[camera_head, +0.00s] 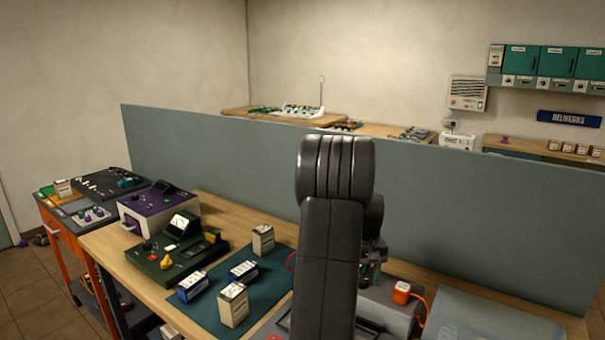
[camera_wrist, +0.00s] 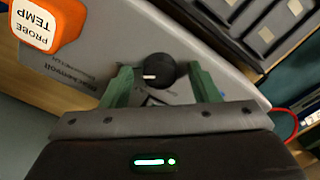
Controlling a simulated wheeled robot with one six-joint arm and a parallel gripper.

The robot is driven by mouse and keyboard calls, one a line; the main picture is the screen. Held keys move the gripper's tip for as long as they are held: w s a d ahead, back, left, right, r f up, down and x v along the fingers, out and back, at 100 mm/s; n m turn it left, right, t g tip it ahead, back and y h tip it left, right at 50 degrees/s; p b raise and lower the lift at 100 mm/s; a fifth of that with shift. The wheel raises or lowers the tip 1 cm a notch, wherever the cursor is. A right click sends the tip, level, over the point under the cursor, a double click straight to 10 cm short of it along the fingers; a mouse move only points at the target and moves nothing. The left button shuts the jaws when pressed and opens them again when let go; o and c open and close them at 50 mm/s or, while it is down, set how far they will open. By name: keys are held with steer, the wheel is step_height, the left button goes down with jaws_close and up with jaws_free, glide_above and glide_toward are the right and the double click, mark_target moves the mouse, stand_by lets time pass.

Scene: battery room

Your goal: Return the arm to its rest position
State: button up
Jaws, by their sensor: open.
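My arm (camera_head: 330,240) stands upright in the middle of the head view, folded over the bench, and hides part of what lies behind it. My gripper is mostly hidden behind it in that view. In the wrist view my gripper (camera_wrist: 158,85) shows two green fingers spread apart, with nothing held. A black knob (camera_wrist: 155,71) with a pale pointer line, on a grey device, appears between and beyond the fingertips. I cannot tell how far the fingers are from the panel.
An orange temperature probe block (camera_head: 401,292) sits right of my arm. Left on the bench are a teal mat (camera_head: 207,312) with several battery blocks, a dark green meter device (camera_head: 165,262) and a purple device (camera_head: 150,208). A grey partition (camera_head: 460,220) stands behind the bench.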

steer(key=n, duration=0.4)
steer(key=shift+n, duration=0.4)
steer(key=n, duration=0.4)
steer(key=shift+n, duration=0.3)
steer(key=n, duration=0.3)
steer(key=shift+d+n, duration=0.2)
steer(key=shift+n, duration=0.2)
steer(key=n, duration=0.3)
steer(key=shift+d+n, duration=0.25)
steer(key=shift+n, duration=0.15)
steer(key=shift+w+a+n, duration=0.1)
steer(key=shift+a+n, duration=0.5)
steer(key=shift+a, duration=0.4)
steer(key=shift+d, duration=0.45)
steer(key=shift+r, duration=0.1)
